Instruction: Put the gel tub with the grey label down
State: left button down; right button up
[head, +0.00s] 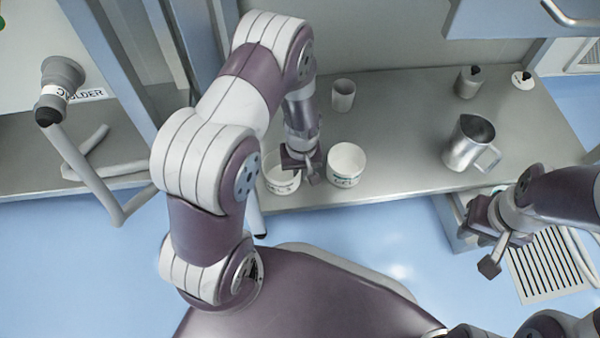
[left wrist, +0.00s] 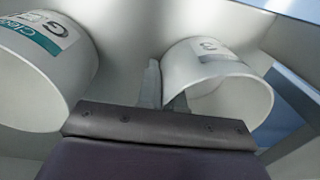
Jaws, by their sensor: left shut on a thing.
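The gel tub with the grey label (left wrist: 232,88) is a white, open-topped tub in the left wrist view. In the head view this tub (head: 283,188) is near the counter's front edge, partly hidden by my gripper. My left gripper (head: 304,170) is shut on its wall, one finger inside and one outside. I cannot tell whether its base touches the counter. A second white tub with a teal label (head: 347,165) stands just to the right; it also shows at the left of the left wrist view (left wrist: 40,85). My right gripper (head: 488,240) is open and empty at the right.
The grey counter (head: 400,130) has free room in its middle. A pale blue post (head: 115,75) rises at the left.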

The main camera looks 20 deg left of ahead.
pick_arm(q)
jog(key=shift+f, duration=0.2)
jog(key=c, duration=1.3)
grip_release()
jog(key=shift+r, duration=0.1)
notch_tip(320, 180, up, 8)
jog(key=p, duration=0.5)
jog(key=shift+d, duration=0.1)
